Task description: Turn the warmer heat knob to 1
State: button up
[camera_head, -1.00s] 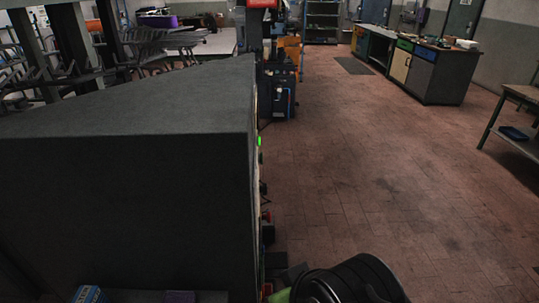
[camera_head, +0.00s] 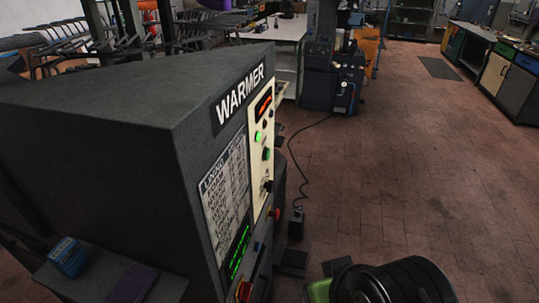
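The warmer (camera_head: 110,120) is a large dark grey cabinet filling the left of the head view, labelled "WARMER" on its right-facing front. A pale control panel (camera_head: 260,152) on that front carries a red display (camera_head: 264,104), a lit green light (camera_head: 258,136) and a black knob (camera_head: 267,186) low on the panel, which looks like the heat knob. The panel is seen at a steep angle, so the knob's pointer and markings cannot be read. A black rounded part of my arm shows at the bottom right. My gripper's fingers are not in view.
A red button (camera_head: 244,291) and a green display (camera_head: 239,252) sit lower on the warmer. A foot pedal (camera_head: 296,222) with a cable lies on the floor beside it. Another machine (camera_head: 335,75) stands behind. The brick floor (camera_head: 400,180) to the right is clear.

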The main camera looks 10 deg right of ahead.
aim_at(268, 186)
jog(key=l+u, duration=0.15)
jog(key=u, duration=0.3)
jog(key=i+l+u, duration=0.1)
jog(key=u, duration=0.35)
jog(key=l+u, duration=0.3)
jog(key=u, duration=0.15)
